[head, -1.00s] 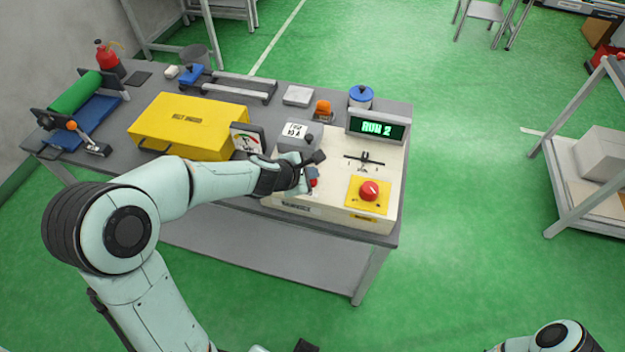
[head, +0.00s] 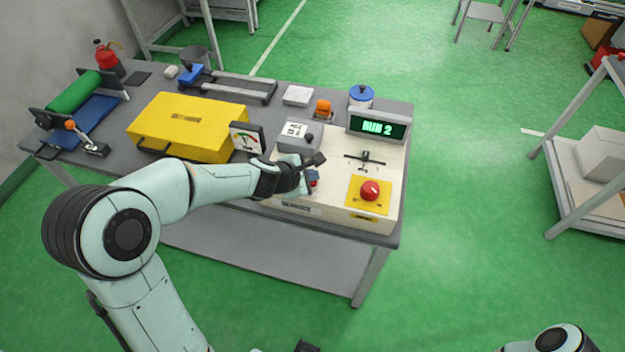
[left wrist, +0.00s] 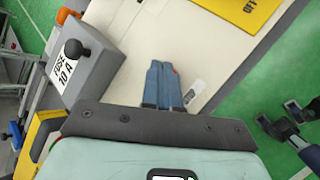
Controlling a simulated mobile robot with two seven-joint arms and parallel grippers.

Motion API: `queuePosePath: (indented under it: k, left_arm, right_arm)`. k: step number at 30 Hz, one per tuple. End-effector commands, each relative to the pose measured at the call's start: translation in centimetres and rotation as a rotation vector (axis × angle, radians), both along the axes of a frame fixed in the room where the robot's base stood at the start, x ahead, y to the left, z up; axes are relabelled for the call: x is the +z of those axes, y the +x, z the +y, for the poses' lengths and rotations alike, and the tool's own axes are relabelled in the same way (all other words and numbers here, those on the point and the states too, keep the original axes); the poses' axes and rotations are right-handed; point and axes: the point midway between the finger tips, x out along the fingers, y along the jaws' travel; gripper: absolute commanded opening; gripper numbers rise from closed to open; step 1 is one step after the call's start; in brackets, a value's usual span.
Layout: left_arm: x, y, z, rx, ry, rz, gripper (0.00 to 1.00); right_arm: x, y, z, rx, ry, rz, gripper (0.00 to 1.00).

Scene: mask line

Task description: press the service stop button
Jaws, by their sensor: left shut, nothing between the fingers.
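A red mushroom button (head: 369,190) stands on a yellow plate on the right of the cream console (head: 338,214). A smaller red button (head: 314,183) is partly hidden by the fingers of my left gripper (head: 311,178). The pictures do not let me read which one is labelled service stop. My left gripper is shut and empty, with its tips at the small button. In the left wrist view the blue-grey fingers (left wrist: 162,85) lie together, with a bit of red at their tip. Contact is hard to judge. Dark parts at the wrist view's right edge may be my right gripper (left wrist: 280,122).
The green display (head: 377,128) reads RUN 2. A lever (head: 365,158) stands behind the mushroom button. A grey fuse box (head: 298,136), a dial gauge (head: 247,138) and a yellow case (head: 190,125) are close to my left arm.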

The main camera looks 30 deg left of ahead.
Motion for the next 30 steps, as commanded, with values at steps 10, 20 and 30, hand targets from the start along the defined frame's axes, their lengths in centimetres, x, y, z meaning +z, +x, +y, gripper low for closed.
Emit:
queuePosePath:
  k: [10, 20, 30]
  left_arm:
    - [-0.5, 0.0, 0.0, -0.001, 0.000, 0.001, 0.00]
    - [-0.5, 0.0, 0.0, 0.000, 0.000, 0.001, 0.00]
    - [0.7, 0.0, 0.0, 0.000, 0.000, 0.000, 0.00]
  right_arm:
    - [-0.4, -0.2, 0.0, 0.000, 0.000, 0.002, 0.75]
    - [-0.5, -0.2, 0.0, 0.000, 0.000, 0.002, 0.75]
    - [0.7, 0.3, 0.0, 0.000, 0.000, -0.003, 0.75]
